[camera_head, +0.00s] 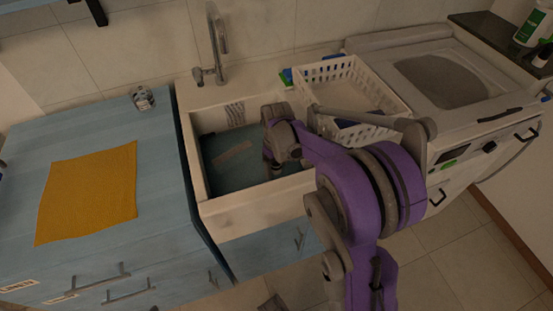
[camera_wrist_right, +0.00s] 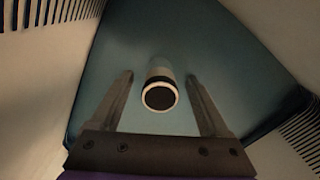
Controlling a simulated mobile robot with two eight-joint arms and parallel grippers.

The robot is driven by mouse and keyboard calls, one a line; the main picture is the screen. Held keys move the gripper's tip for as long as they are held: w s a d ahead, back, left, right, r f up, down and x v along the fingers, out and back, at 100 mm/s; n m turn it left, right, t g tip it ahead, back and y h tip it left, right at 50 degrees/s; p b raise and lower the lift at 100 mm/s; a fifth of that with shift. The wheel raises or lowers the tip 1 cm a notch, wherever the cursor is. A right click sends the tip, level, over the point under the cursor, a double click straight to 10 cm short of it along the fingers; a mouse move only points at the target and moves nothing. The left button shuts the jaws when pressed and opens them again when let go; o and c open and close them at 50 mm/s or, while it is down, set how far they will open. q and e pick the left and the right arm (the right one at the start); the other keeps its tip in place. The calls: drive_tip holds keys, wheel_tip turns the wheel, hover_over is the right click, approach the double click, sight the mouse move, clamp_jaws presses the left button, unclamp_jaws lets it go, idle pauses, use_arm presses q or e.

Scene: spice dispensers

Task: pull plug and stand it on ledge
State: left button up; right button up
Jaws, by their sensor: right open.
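The plug (camera_wrist_right: 159,97), a short white cylinder with a dark round top, stands up from the blue-green sink bottom in the right wrist view. My right gripper (camera_wrist_right: 160,77) points down into the sink with its two fingers open. One finger is on each side of the plug, with a visible gap to it. In the head view my right gripper (camera_head: 270,165) is low in the right part of the sink (camera_head: 250,218), and the arm hides the plug. A pale ledge (camera_head: 208,92) runs along the back of the sink by the tap. My left gripper is not visible.
The tap (camera_head: 217,45) rises behind the sink. A white basket (camera_head: 350,80) stands close to the right of my gripper. A washing machine (camera_head: 440,75) is farther right. The left counter holds an orange cloth (camera_head: 88,193) and a small jar (camera_head: 142,98).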

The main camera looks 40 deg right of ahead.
drive_tip(key=shift+f, duration=1.35)
drive_tip(key=shift+c, duration=0.3)
clamp_jaws()
